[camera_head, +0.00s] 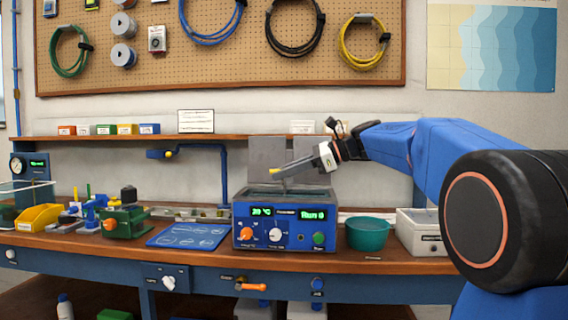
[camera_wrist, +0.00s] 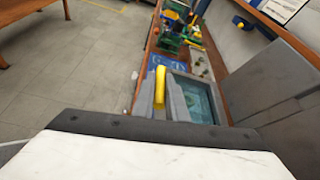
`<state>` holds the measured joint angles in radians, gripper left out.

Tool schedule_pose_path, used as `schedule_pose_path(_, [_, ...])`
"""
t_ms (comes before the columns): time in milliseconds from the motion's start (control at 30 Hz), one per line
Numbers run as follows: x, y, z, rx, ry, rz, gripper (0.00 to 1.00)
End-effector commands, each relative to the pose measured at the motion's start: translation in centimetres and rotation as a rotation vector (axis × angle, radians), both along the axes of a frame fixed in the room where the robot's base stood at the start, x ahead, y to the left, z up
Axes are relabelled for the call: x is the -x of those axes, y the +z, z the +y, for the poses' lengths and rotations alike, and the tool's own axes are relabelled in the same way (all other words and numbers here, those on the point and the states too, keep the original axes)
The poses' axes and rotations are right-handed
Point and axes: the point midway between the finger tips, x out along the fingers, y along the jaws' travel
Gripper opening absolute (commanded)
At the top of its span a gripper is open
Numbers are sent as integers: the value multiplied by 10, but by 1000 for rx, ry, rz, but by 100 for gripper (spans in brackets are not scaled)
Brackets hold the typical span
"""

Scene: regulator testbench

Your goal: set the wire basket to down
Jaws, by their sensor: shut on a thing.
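My gripper (camera_head: 275,172) is above the opening of the blue water bath (camera_head: 297,241), reaching in from the right. It is shut on a yellow handle (camera_wrist: 160,85), which I take to be the wire basket's; its yellow end also shows at the fingertips in the head view (camera_head: 273,170). A thin dark piece hangs below the fingertips toward the bath opening. The basket's mesh is not clearly visible, so I cannot tell how deep it sits. In the wrist view the bath's water (camera_wrist: 198,98) lies just right of the fingers.
A raised grey panel (camera_head: 268,153) stands behind the bath. A teal bowl (camera_head: 368,233) and a white box (camera_head: 421,232) stand to its right. A blue mat (camera_head: 188,236) and a green vise-like device (camera_head: 125,220) are to its left. A shelf (camera_head: 110,139) runs behind.

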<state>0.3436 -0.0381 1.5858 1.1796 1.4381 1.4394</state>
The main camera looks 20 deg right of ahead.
Motion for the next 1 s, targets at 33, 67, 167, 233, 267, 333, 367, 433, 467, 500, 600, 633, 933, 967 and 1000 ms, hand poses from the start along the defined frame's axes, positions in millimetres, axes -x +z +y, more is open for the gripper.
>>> schedule_pose_path(33, [0, -11, 0, 0, 0, 3, 0])
schedule_pose_path(67, [0, -17, 0, 0, 0, 3, 0])
schedule_pose_path(167, [0, -31, 0, 0, -1, 2, 0])
schedule_pose_path(233, [0, -36, 0, 2, -1, 0, 0])
schedule_pose_path(267, [0, -37, 0, 2, -1, 0, 0])
schedule_pose_path(333, [0, -38, 0, 2, 0, 1, 0])
schedule_pose_path(367, [0, -39, 0, 3, -1, 1, 0])
schedule_pose_path(433, [0, -39, 0, 2, 0, 2, 0])
schedule_pose_path(467, [0, -39, 0, 2, 1, 3, 0])
schedule_pose_path(500, [0, -40, 0, 3, 0, 4, 0])
schedule_pose_path(600, [0, -40, 0, 2, 1, 4, 29])
schedule_pose_path(633, [0, -40, 0, 2, 0, 4, 31])
schedule_pose_path(933, [1, -38, -1, 2, 0, 1, 31])
schedule_pose_path(967, [1, -37, -2, 2, 0, 1, 31])
schedule_pose_path(1000, [2, -36, -4, 2, -1, 0, 31])
